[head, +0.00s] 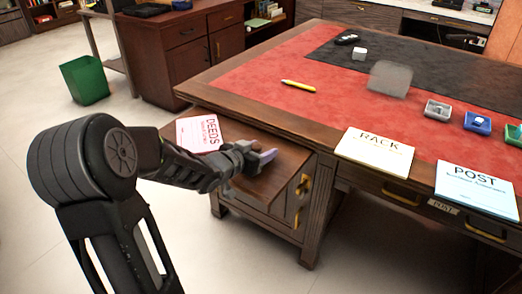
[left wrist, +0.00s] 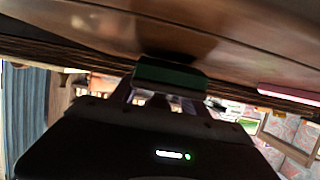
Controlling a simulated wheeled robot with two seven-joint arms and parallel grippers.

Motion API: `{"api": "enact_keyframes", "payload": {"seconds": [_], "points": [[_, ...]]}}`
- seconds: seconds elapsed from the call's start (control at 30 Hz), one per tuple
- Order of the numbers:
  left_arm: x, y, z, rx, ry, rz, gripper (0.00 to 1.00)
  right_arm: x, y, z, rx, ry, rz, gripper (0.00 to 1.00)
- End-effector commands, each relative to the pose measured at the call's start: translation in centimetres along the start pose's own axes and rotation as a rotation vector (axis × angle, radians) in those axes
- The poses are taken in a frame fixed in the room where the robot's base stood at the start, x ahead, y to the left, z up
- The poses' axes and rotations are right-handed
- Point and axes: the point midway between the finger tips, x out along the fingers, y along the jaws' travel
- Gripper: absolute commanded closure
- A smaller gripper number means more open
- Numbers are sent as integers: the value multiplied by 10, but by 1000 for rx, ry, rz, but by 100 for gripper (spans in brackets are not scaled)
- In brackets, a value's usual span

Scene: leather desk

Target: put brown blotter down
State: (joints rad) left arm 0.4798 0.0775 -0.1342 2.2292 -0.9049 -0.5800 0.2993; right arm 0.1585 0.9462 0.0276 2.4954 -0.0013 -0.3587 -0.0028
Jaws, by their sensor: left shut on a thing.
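My left gripper (head: 262,160) is low over the wooden side board (head: 283,160) at the desk's left end. It is shut on a small block, which I take to be the brown blotter (left wrist: 170,74). In the left wrist view the block shows a dark green face between the fingers, close to the brown wood. I cannot tell whether it touches the wood. In the head view the gripper mostly hides it. My right gripper is not in view.
A DEEDS sheet (head: 199,134) lies on the board behind the gripper. RACK (head: 375,150) and POST (head: 476,189) cards lie along the desk's front edge. A yellow pen (head: 298,86), a grey block (head: 390,78) and small trays (head: 437,110) are on the red desktop. A green bin (head: 85,80) stands left.

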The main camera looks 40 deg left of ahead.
Motion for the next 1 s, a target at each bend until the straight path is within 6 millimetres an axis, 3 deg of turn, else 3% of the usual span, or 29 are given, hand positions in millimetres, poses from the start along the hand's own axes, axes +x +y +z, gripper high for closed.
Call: {"api": "enact_keyframes", "payload": {"seconds": [0.07, 0.1, 0.3, 0.7, 0.87, 1.0], "points": [[2, 0, 3, 0, 1, 0, 100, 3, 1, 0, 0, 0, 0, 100], [1, 0, 3, 0, 0, 0, 45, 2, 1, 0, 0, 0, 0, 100], [1, 0, 2, 0, 0, 0, 29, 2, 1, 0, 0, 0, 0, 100], [-1, 0, -3, 0, 0, 0, 26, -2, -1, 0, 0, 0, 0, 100], [-20, -1, -3, 0, 1, -2, 26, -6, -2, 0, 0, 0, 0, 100], [-47, -1, -4, 0, 1, -3, 26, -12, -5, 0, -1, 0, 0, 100]]}}
